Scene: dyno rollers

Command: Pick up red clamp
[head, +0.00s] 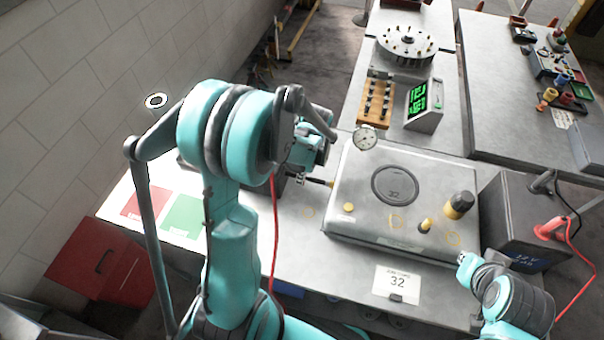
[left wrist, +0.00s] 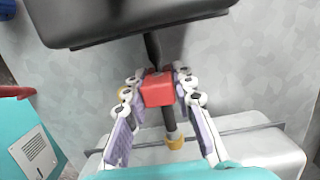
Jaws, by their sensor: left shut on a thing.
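The red clamp (left wrist: 158,92) shows in the left wrist view as a red block on a dark shaft. My left gripper (left wrist: 158,104) is shut on it, with fingers on both sides. In the head view my left gripper (head: 308,180) is by the left side of the grey case, and my own arm hides most of it. Another red clamp-like piece (head: 549,229) with a red cable is on the dark box at the right. My right gripper (head: 466,262) is near the bench's front right; its finger gap is too small to judge.
The grey case (head: 345,225) with a round lid ring fills the bench middle. The dark box (head: 515,215) stands to its right. A wooden rack (head: 377,100) and a green display (head: 424,105) stand behind. Red and green pads (head: 185,215) lie at left.

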